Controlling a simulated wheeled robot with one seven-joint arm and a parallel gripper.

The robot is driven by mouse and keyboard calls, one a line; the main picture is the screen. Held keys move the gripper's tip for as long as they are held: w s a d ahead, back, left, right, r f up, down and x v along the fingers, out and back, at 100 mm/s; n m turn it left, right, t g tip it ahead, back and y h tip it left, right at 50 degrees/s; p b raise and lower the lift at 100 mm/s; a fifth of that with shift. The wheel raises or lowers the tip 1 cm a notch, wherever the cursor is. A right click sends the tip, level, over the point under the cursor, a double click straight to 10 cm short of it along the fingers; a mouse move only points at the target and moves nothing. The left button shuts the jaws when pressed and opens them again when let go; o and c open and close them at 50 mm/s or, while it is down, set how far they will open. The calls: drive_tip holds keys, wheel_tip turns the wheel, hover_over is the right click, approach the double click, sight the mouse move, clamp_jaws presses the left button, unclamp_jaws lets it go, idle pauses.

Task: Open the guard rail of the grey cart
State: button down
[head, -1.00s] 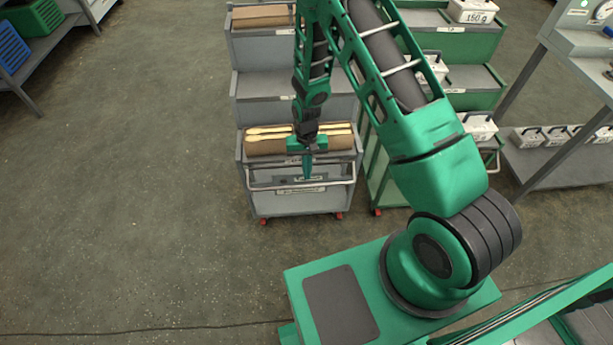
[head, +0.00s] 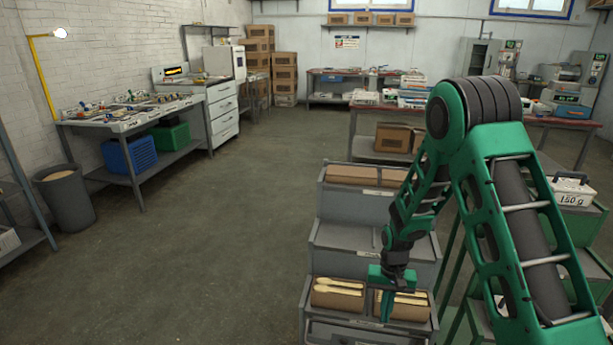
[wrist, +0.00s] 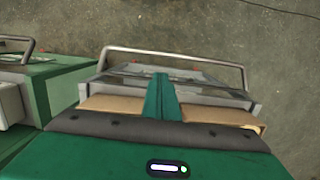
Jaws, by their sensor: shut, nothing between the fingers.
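The grey cart (head: 335,240) stands in stepped tiers in front of me in the head view. Its lowest tier holds open cardboard boxes of wooden spoons (head: 337,293). The cart's front falls below the head view's edge. The guard rail shows in the wrist view as a bent silver bar (wrist: 175,53) along the cart's edge, beyond my fingers. My gripper (head: 386,308) is shut and empty, pointing down near the right spoon box. Its green fingers (wrist: 160,92) appear over the boxes in the wrist view. I cannot tell whether they touch the rail.
A green cart (head: 580,222) with a 150 g weight (head: 571,190) stands close on the right; its corner and rail also show in the wrist view (wrist: 55,70). The floor to the left is clear up to a bin (head: 65,198) and workbench (head: 135,118).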

drive_tip(key=s+d+r+m, duration=0.1)
drive_tip(key=s+d+r, duration=0.5)
drive_tip(key=r, duration=0.5)
drive_tip(key=s+d+r+m, duration=0.1)
drive_tip(key=s+d+r, duration=0.5)
drive_tip(key=r, duration=0.4)
drive_tip(key=s+d+r, duration=0.1)
drive_tip(key=s+r, duration=0.2)
drive_tip(key=s, duration=0.3)
drive_tip(key=s+d+r+m+t, duration=0.1)
drive_tip(key=s+d+r, duration=0.1)
drive_tip(key=s, duration=0.4)
drive_tip(key=s+d+r, duration=0.1)
drive_tip(key=s+r, duration=0.2)
drive_tip(key=s, duration=0.3)
drive_tip(key=shift+d+r, duration=0.2)
drive_tip(key=shift+r, duration=0.15)
drive_tip(key=c, duration=1.8)
unclamp_jaws()
drive_tip(key=shift+s+t, duration=0.3)
drive_tip(key=shift+s, duration=0.25)
drive_tip(key=shift+d, duration=0.1)
